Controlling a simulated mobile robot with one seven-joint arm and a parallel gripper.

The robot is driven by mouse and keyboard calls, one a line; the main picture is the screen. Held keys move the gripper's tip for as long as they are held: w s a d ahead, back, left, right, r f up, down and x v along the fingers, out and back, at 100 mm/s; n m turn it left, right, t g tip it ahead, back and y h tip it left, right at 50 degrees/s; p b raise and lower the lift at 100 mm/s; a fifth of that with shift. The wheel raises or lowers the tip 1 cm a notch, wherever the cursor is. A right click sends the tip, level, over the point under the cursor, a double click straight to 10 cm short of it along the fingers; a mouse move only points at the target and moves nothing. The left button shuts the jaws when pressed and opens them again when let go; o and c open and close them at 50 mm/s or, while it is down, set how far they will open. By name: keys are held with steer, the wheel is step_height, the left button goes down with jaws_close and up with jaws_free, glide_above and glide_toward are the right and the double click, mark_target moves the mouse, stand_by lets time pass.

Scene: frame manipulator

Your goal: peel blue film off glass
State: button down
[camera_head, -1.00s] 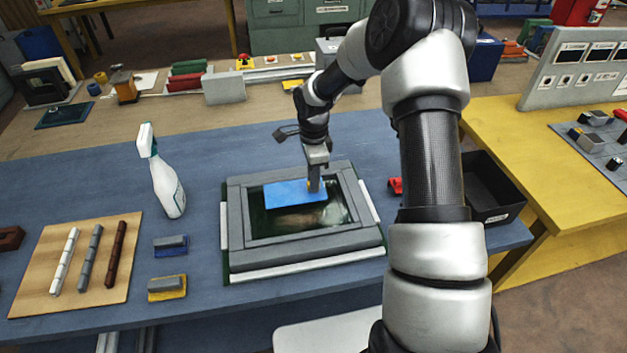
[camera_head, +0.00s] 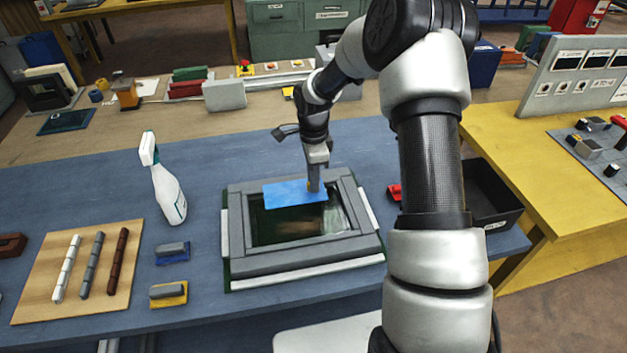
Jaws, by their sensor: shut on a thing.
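The blue film (camera_head: 290,193) is a flat blue sheet over the upper part of the framed glass. My gripper (camera_head: 314,189) is shut on the film at its right end. The dark glass (camera_head: 290,226) shows bare and shiny below the film, inside a grey frame (camera_head: 245,262) on the blue table. I cannot tell whether the film's far edge still touches the glass.
A white spray bottle (camera_head: 168,190) stands left of the frame. A wooden board (camera_head: 50,250) with three sticks lies at the left, and two small blocks (camera_head: 168,293) lie beside it. A black bin (camera_head: 490,195) sits at the right.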

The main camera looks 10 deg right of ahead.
steer(key=shift+r+p, duration=0.45)
steer(key=shift+r, duration=0.65)
stand_by(0.3)
